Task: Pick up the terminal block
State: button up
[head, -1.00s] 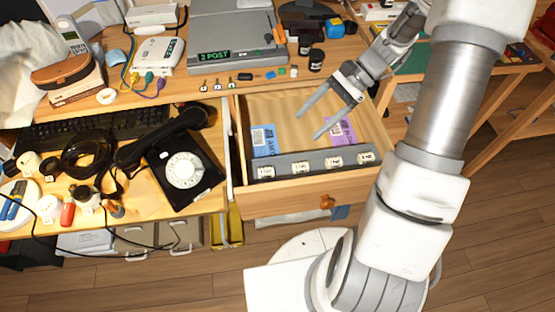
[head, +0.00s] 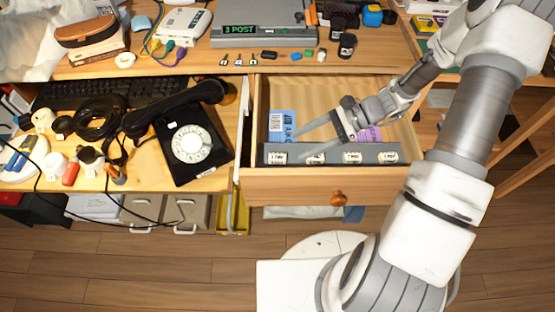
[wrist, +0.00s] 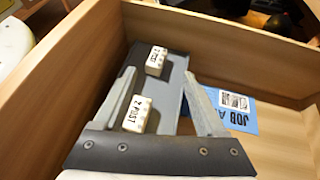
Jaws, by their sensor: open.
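Several small white terminal blocks sit in a row in a dark grey tray (head: 333,153) along the drawer's front. The leftmost (head: 278,157) and the second one (head: 312,157) are beside my gripper's fingertips (head: 301,148) in the head view. My gripper is open and empty, with its fingers spread over the tray's left end. In the wrist view, a block labelled "2 POST" (wrist: 137,115) shows between the fingers, close to the left one. Another block (wrist: 156,62) lies beyond it. I cannot tell how high the fingertips are above the blocks.
The open wooden drawer (head: 300,185) has walls around the tray. A blue card (head: 282,124) and a purple card (head: 370,134) lie behind it. A black dial phone (head: 195,145) stands to the left. A grey device (head: 262,32) with a green "POST" display stands behind.

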aim_at(278, 155)
jog(key=x, duration=0.2)
jog(key=b+x, duration=0.1)
jog(key=x, duration=0.1)
jog(key=b+x, duration=0.1)
jog(key=x, duration=0.1)
jog(key=shift+s+a+r, duration=0.1)
jog(key=shift+s+a, duration=0.1)
jog(key=shift+a, duration=0.15)
grip_shut()
